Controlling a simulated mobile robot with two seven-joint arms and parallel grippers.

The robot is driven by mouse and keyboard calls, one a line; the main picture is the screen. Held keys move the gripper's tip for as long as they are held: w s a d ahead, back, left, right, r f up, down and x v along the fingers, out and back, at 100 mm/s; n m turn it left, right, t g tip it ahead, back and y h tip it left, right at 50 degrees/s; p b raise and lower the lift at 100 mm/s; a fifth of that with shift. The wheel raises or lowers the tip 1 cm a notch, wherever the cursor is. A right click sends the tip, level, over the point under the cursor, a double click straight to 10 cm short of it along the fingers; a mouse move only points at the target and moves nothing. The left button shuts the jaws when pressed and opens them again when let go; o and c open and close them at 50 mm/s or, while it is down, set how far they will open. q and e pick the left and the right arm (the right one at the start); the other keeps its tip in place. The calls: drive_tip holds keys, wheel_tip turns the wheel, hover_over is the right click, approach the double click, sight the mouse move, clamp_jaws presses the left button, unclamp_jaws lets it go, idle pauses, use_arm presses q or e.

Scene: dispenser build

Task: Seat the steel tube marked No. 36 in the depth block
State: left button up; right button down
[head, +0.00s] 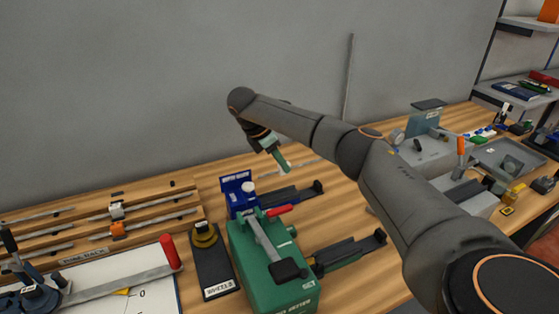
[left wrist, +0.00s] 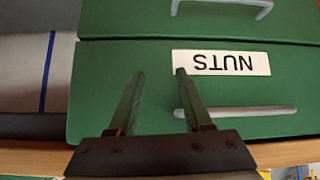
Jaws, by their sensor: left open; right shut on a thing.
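My right gripper (head: 283,164) reaches down over the back of the bench, its fingers pointing down. It is shut on a thin pale steel tube (head: 306,163), which shows to the right of the fingertips; no number on it is readable. A blue block (head: 238,188) with a white label and a white knob stands in front of and left of this gripper, apart from it. I cannot tell whether it is the depth block. My left gripper (left wrist: 160,73) is open and empty in the left wrist view, before a green drawer front (left wrist: 120,110) marked NUTS.
A green machine (head: 265,270) with a red-tipped lever stands at front centre. A rack of several tubes (head: 120,225) lies left. A thin grey rod (head: 348,75) stands upright against the wall, its foot hidden by my arm. Grey fixtures and a tray (head: 505,158) crowd the right.

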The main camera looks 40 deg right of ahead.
sight(279, 171)
drive_tip(key=shift+s+d+f, duration=0.1)
drive_tip(key=shift+d+f, duration=0.1)
drive_tip(key=shift+f, duration=0.05)
drive_tip(key=shift+f+b, duration=1.75)
drive_tip(key=shift+f, duration=0.35)
drive_tip(key=shift+f, duration=0.2)
drive_tip(key=shift+f+b, duration=0.4)
drive_tip(key=shift+f, duration=0.25)
drive_tip(key=shift+f+b, duration=0.4)
drive_tip(key=shift+f, duration=0.4)
drive_tip(key=shift+a, duration=0.15)
drive_tip(key=shift+w+a, duration=0.2)
drive_tip(key=shift+a, duration=0.45)
drive_tip(key=shift+w+a, duration=0.25)
drive_tip(key=shift+a, duration=0.4)
drive_tip(key=shift+w+a, duration=0.2)
drive_tip(key=shift+a, duration=0.45)
drive_tip(key=shift+w+a, duration=0.1)
drive_tip(key=shift+a, duration=0.1)
